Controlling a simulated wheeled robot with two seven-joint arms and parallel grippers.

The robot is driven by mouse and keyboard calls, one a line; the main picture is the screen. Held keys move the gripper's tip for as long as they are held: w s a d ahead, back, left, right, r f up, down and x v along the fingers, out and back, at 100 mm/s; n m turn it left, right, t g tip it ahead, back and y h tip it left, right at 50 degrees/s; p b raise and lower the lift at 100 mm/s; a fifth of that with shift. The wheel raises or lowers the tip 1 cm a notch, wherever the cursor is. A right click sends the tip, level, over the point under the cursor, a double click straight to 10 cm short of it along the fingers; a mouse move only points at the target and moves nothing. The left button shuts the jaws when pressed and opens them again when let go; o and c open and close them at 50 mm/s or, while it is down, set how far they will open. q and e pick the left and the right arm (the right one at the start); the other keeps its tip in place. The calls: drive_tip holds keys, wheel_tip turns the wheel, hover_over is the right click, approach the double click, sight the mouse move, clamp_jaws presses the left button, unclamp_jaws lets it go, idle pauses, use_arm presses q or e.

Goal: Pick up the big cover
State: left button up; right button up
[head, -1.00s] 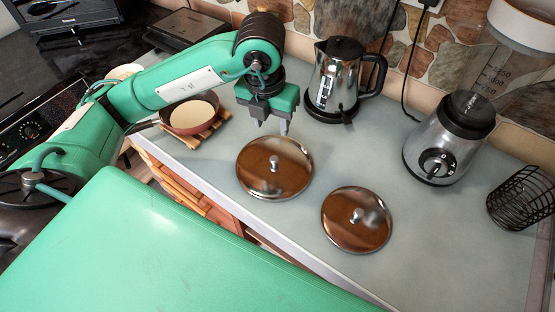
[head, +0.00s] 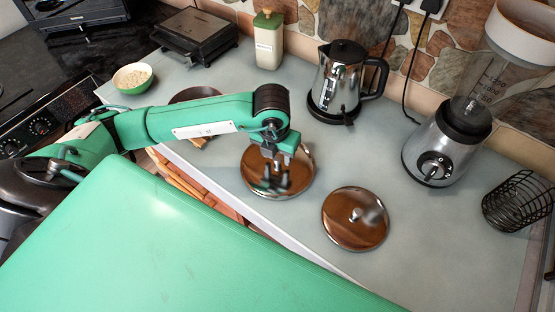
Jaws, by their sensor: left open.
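Two round metal covers with small knobs lie on the grey counter. The big cover (head: 299,176) is the left one, and the smaller cover (head: 343,229) lies to its right and nearer me. My left gripper (head: 276,186) is open and points down over the middle of the big cover. It hides the big cover's knob, and I cannot tell whether the fingers touch it. My right gripper is not in the head view.
A kettle (head: 335,82) stands behind the covers, with a blender (head: 447,140) and a black wire basket (head: 517,201) to the right. A bottle (head: 268,42), a grill (head: 195,37) and a bowl (head: 132,79) stand at the back left. The brown pan (head: 193,94) is partly hidden by my arm.

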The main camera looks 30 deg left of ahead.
sight(277, 159)
use_arm(q)
drive_tip(key=shift+w+f, duration=0.1)
drive_tip(key=shift+f, duration=0.5)
clamp_jaws()
drive_tip(key=shift+r, duration=0.15)
drive_tip(key=shift+r, duration=0.6)
wheel_tip(277, 159, up, 19)
drive_tip(key=b, duration=0.2)
drive_tip(key=shift+f+b, duration=0.2)
drive_tip(key=shift+b, duration=0.1)
